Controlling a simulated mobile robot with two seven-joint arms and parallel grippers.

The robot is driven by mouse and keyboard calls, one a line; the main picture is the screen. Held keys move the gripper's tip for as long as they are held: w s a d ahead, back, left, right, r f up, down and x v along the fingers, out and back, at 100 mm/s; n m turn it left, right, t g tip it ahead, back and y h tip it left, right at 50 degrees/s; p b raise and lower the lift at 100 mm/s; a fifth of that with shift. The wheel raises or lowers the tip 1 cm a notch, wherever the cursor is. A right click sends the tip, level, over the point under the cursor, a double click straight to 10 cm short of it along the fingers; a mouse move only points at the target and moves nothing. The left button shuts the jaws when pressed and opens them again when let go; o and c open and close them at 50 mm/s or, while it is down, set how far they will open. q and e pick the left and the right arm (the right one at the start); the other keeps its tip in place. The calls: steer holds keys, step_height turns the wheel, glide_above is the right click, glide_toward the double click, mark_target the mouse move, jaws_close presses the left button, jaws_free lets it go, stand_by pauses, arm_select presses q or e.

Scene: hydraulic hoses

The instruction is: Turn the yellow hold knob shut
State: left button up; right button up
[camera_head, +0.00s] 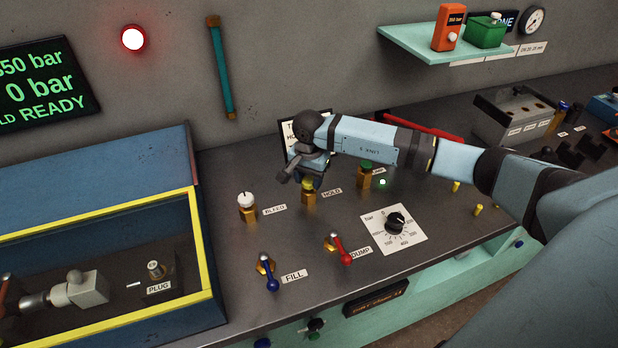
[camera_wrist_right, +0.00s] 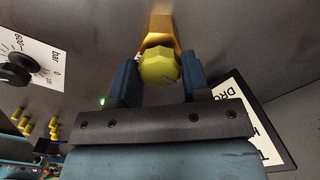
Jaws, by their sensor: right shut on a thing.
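The yellow hold knob (camera_head: 309,185) sits on a brass body (camera_head: 309,197) beside the HOLD label (camera_head: 332,192) on the dark bench top. My right gripper (camera_head: 298,178) reaches to it from behind and above. In the right wrist view the yellow faceted knob (camera_wrist_right: 158,68) is between the two blue fingers of my right gripper (camera_wrist_right: 157,80), which is shut on it. The brass body (camera_wrist_right: 160,28) shows beyond the knob. The fingers partly hide the knob's sides. My left gripper is not in view.
In front are the blue FILL lever (camera_head: 270,278), red DUMP lever (camera_head: 342,253) and black dial (camera_head: 395,221). A yellow-edged box (camera_head: 205,255) fills the left.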

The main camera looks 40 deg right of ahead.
steer(key=m+b, duration=0.1)
steer(key=m, duration=0.2)
steer(key=shift+f+b, duration=0.1)
steer(key=shift+b, duration=0.2)
steer(key=m+b, duration=0.1)
steer(key=m, duration=0.1)
steer(key=shift+m, duration=0.3)
steer(key=shift+m+b, duration=0.3)
steer(key=shift+m, duration=0.6)
steer(key=m+b, duration=0.1)
steer(key=m, duration=0.3)
steer(key=shift+m, duration=0.3)
steer(key=m, duration=0.5)
steer(key=shift+m+b, duration=0.3)
steer(key=o, duration=0.9)
steer(key=shift+o, duration=0.2)
steer(key=shift+r, duration=0.2)
